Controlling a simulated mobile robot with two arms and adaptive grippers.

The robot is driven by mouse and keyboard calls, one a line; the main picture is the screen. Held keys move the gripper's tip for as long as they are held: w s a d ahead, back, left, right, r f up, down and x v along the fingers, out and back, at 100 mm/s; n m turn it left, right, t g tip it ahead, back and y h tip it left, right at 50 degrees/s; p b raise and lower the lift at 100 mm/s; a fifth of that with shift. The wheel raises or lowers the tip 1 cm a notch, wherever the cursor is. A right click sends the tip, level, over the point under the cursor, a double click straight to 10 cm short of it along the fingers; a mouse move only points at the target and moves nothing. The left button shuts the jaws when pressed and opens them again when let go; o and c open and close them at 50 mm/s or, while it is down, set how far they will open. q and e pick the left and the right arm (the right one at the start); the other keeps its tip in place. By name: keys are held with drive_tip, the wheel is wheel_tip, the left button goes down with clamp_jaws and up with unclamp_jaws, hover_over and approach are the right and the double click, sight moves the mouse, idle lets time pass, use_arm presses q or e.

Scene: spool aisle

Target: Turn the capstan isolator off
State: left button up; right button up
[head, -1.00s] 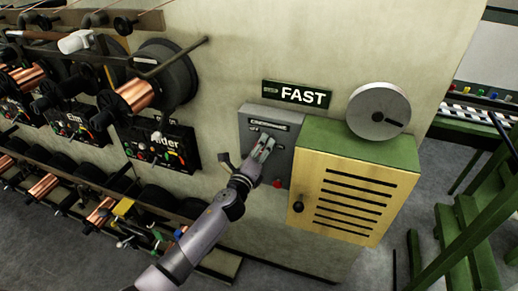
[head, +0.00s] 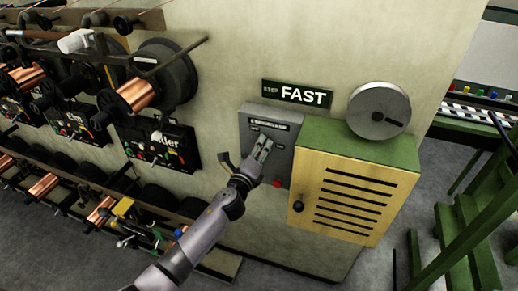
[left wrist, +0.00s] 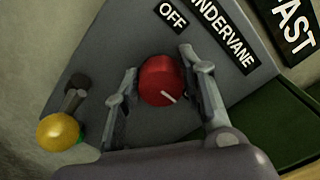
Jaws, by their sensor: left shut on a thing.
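A grey switch box (head: 290,140) is fixed to the wall under the FAST sign. In the left wrist view its panel (left wrist: 130,45) carries a partly cut-off name label ending in "NDERVANE" (left wrist: 222,30) and an OFF label (left wrist: 172,14). Below OFF is a round red knob (left wrist: 161,80) with a short white mark pointing to the lower right of the picture. My left gripper (head: 264,148) is at the box, shut on the knob, one finger on each side in the left wrist view (left wrist: 160,88). In the head view the gripper hides the knob. My right gripper is out of view.
A small red part (head: 277,184) sits low on the box. A louvred yellow cabinet (head: 350,205) with a green top stands close on the right. Spools (head: 165,75) and control panels (head: 158,147) line the left. A yellow ball (left wrist: 58,131) shows beside the gripper.

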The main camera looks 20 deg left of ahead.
use_arm(q)
drive_tip(key=shift+n, duration=0.5)
drive_tip(key=n+b, duration=0.1)
drive_tip(key=n, duration=0.1)
drive_tip(key=shift+a+f+n, duration=0.1)
drive_tip(key=shift+f+n, duration=0.05)
drive_tip(key=shift+n, duration=0.25)
drive_tip(key=n+b, duration=0.1)
drive_tip(key=n, duration=0.3)
drive_tip(key=shift+n, duration=0.3)
drive_tip(key=n, duration=0.5)
drive_tip(key=shift+f, duration=0.1)
drive_tip(key=shift+n, duration=2.2)
drive_tip(key=shift+f, duration=0.1)
drive_tip(key=o, duration=1.2)
